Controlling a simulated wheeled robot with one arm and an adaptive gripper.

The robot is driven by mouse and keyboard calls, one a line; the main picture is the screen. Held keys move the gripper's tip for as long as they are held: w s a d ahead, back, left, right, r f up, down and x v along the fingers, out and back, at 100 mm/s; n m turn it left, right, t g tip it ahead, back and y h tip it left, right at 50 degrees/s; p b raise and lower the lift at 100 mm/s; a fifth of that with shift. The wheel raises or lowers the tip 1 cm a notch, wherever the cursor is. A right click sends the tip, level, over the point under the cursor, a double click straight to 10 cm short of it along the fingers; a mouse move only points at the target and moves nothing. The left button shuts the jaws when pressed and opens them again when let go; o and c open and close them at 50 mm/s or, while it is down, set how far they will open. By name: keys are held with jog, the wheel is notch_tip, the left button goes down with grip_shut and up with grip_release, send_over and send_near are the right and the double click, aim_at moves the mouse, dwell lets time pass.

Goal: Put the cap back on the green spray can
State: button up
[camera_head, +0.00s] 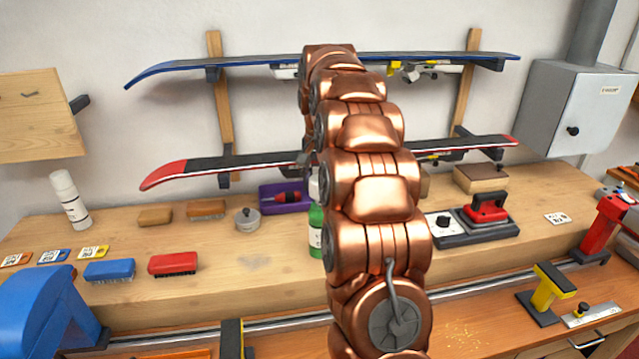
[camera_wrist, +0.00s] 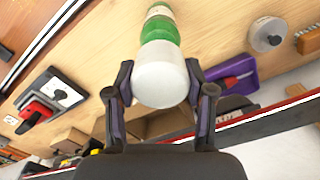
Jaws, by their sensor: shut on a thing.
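The green spray can (camera_head: 316,218) stands upright on the bench in the head view, with its right side hidden behind my arm. In the wrist view the can (camera_wrist: 160,32) shows its green upper body and a pale label. My gripper (camera_wrist: 160,67) is shut on the white cap (camera_wrist: 163,85), one finger on each side. The cap is in line with the can's top and covers it from this angle. I cannot tell whether the cap is seated or just above the can. In the head view my arm hides the gripper.
A purple tray (camera_head: 270,202) with a red-handled tool lies behind the can. A round metal tin (camera_head: 247,219) is to its left, and a red waxing iron (camera_head: 486,208) on a dark base is to the right. A white bottle (camera_head: 70,199) stands far left. Skis hang behind.

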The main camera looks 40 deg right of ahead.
aim_at(319, 196)
jog(key=shift+f+b, duration=1.8)
jog(key=shift+f, duration=0.25)
dwell(4.4)
jog(key=o, duration=0.8)
jog(key=o, duration=0.3)
jog(key=shift+r, duration=0.1)
